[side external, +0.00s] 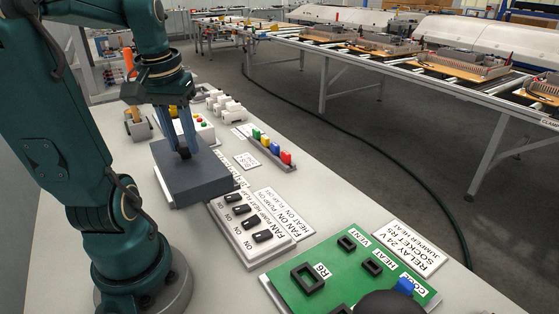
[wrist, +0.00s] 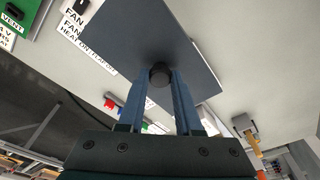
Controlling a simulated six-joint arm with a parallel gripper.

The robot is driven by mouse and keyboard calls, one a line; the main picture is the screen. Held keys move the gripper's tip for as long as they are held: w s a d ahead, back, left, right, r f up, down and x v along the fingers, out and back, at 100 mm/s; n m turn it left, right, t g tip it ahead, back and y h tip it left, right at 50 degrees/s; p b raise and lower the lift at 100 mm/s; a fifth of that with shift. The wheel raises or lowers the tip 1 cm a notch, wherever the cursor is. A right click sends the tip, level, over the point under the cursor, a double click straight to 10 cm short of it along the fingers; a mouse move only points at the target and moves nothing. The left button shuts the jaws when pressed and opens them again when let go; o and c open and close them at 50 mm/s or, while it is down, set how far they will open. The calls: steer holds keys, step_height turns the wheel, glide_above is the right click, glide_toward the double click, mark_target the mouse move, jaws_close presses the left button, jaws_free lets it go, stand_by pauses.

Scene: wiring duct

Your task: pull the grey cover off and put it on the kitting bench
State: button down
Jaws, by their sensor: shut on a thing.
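The grey cover (side external: 188,182) is a dark, flat rectangular piece with a round black knob on top. My gripper (side external: 185,152) points down over it, its two blue fingers closed on the knob. In the wrist view the cover (wrist: 150,32) fills the upper middle, and the fingers (wrist: 160,78) hold the knob from both sides. A pale edge shows along the cover's left side in the side view. What lies under the cover is hidden, and I cannot tell whether it touches anything below.
A white switch panel (side external: 250,228) sits close to the cover's right front. A green relay board (side external: 335,275) is nearer the camera. Coloured plugs (side external: 272,146) stand on a strip behind. The pale bench (side external: 320,185) has bare room at the right.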

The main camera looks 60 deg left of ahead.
mark_target(181, 145)
steer(key=shift+s+a+r, duration=0.1)
steer(key=shift+s+r, duration=0.05)
steer(key=shift+r, duration=0.1)
stand_by(0.3)
steer(key=shift+r, duration=1.95)
